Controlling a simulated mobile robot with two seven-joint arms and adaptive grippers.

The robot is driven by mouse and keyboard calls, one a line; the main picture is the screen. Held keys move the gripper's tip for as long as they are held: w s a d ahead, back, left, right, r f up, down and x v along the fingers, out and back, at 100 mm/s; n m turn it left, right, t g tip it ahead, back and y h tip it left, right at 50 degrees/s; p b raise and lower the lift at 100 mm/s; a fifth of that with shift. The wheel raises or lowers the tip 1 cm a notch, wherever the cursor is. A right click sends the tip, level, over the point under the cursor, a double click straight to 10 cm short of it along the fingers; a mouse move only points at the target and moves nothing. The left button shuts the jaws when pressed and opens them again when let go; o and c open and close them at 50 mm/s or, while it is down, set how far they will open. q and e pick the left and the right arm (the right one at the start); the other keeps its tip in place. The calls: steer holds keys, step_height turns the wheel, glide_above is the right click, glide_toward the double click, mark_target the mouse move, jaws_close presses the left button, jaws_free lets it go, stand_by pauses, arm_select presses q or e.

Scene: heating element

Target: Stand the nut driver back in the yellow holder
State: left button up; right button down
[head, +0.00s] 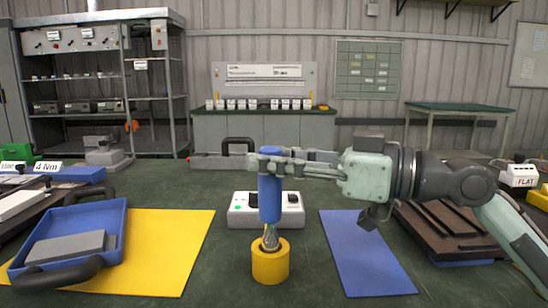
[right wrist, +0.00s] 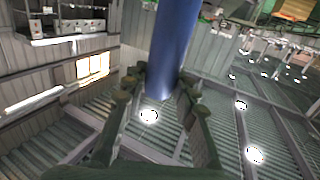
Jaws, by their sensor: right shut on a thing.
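The nut driver (head: 269,200) has a blue handle and a short metal shaft, and it hangs upright with the shaft down. My right gripper (head: 268,162) comes in from the right and is shut on the upper part of the blue handle. In the right wrist view the blue handle (right wrist: 174,45) lies between the two fingers (right wrist: 160,88). The yellow holder (head: 270,266) is a round cup on the green bench directly below. The shaft's lower end overlaps the holder's opening; I cannot tell how deep it sits. My left gripper is not in view.
A white box with knobs (head: 238,212) stands just behind the nut driver. A yellow mat (head: 165,255) and a blue tray (head: 115,235) lie left. A blue mat (head: 365,255) and a dark ridged block (head: 450,225) lie right. The bench around the holder is clear.

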mark_target(281, 190)
steer(key=shift+f+b, duration=1.55)
steer(key=shift+f, duration=0.6)
steer(key=c, duration=1.3)
jaws_free()
steer(key=shift+o, duration=0.9)
steer(key=v, duration=1.2)
